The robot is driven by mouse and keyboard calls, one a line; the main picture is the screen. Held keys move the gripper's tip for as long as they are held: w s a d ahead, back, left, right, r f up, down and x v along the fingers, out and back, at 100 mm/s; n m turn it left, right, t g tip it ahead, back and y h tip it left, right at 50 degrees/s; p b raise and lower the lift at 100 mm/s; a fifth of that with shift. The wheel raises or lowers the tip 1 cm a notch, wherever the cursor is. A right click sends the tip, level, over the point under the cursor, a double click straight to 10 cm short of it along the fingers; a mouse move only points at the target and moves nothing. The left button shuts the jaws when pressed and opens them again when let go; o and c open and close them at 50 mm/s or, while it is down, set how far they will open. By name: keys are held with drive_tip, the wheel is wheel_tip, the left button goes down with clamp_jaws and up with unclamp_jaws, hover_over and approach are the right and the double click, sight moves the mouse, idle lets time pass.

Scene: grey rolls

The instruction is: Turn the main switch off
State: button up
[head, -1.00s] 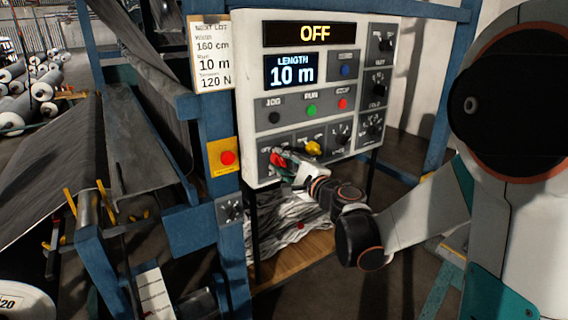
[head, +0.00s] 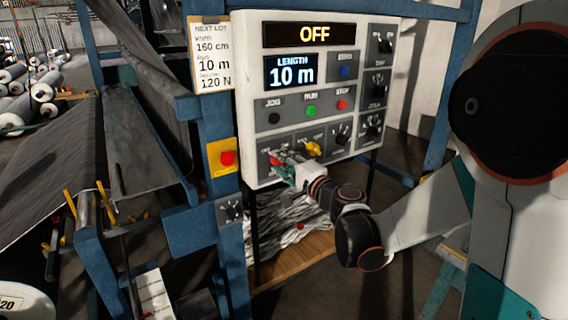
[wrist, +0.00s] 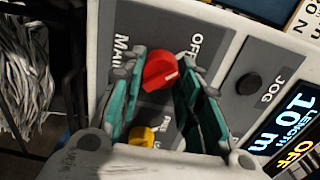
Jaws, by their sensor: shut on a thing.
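The main switch is a red knob (wrist: 160,70) with a white mark on its right side in the wrist view, on a grey plate lettered MAIN and OFF. In the head view the red knob (head: 275,160) is at the panel's lower left, partly hidden by my gripper (head: 285,168). In the wrist view the teal fingers of my gripper (wrist: 163,72) stand on both sides of the red knob and are shut on it. The panel's top display (head: 315,34) reads OFF.
A yellow knob (head: 312,149) sits close beside the red one; it shows between the fingers in the wrist view (wrist: 143,136). Black dials and JOG, RUN and STOP buttons fill the white panel (head: 247,100). A red button on a yellow box (head: 222,170) is to the left.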

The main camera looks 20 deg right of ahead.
drive_tip(key=o, duration=1.1)
drive_tip(key=shift+s, duration=0.1)
drive_tip(key=v, duration=1.2)
